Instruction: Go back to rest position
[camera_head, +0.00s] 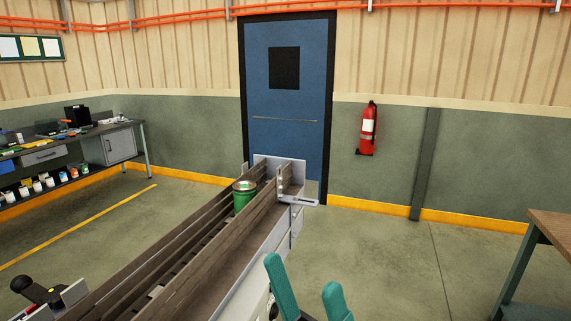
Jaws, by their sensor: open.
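My gripper (309,291) is at the bottom of the head view, to the right of the roller conveyor. Its two teal fingers stand apart, with nothing between them. The rest of the arm is mostly out of the picture. A green can (243,197) stands upright on the conveyor (187,263), close to its far end. The gripper is nearer to me than the can and clear of it.
A metal end plate (299,199) closes the conveyor's far end. A blue door (290,150) and a red fire extinguisher (368,128) are at the back wall. A workbench (126,146) stands left, and a wooden table (551,229) right. Floor between conveyor and table is clear.

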